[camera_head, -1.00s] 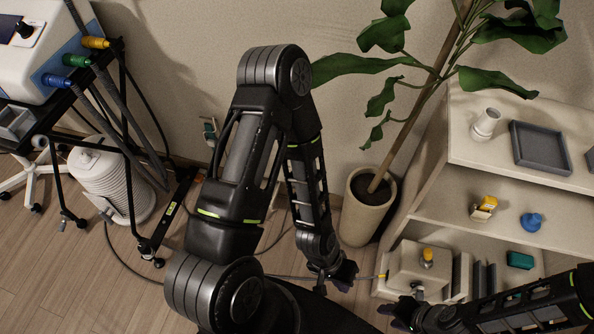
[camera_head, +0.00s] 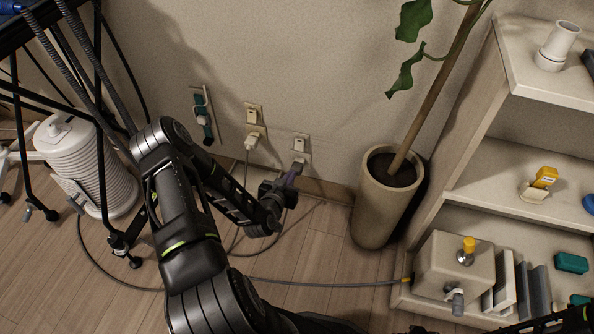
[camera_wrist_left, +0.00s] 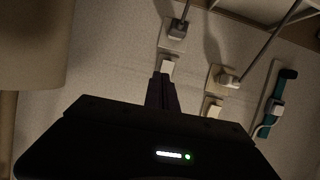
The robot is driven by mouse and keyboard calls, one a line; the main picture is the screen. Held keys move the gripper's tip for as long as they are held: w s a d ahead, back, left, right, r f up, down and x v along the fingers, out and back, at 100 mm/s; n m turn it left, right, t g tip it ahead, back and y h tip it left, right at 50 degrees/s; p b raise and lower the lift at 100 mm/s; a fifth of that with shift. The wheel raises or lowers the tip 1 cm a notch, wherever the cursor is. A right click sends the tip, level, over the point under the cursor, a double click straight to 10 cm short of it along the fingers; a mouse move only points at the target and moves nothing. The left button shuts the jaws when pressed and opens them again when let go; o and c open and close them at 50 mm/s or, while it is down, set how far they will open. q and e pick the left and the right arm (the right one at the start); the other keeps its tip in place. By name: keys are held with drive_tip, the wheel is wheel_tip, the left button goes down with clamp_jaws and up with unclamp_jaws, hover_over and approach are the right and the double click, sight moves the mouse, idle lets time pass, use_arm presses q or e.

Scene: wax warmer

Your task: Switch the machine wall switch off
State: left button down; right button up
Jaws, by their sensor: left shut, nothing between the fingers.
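Two wall plates with switches show in the head view: a left one (camera_head: 254,113) with a plug (camera_head: 253,138) below it, and a right one (camera_head: 300,143). The frames do not show which switch belongs to the machine. My left gripper (camera_head: 293,174) is shut and empty, in front of the wall by the right plate. In the left wrist view its closed fingertips (camera_wrist_left: 162,77) are right at a white switch (camera_wrist_left: 168,66); contact cannot be told. Only part of my right arm shows, at the lower right edge.
A teal wall fixture (camera_head: 202,117) is left of the plates. A potted plant (camera_head: 385,205) stands to their right, then a shelf (camera_head: 470,185) with a beige box (camera_head: 450,265). A white ribbed canister (camera_head: 90,165) is at left. Cables lie on the floor.

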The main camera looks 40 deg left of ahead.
sight(299, 144)
use_arm(q)
drive_tip(key=shift+s+a+f+y, duration=0.15)
drive_tip(key=shift+a+y, duration=0.15)
drive_tip(key=shift+a, duration=0.65)
use_arm(e)
drive_tip(key=shift+f, duration=0.35)
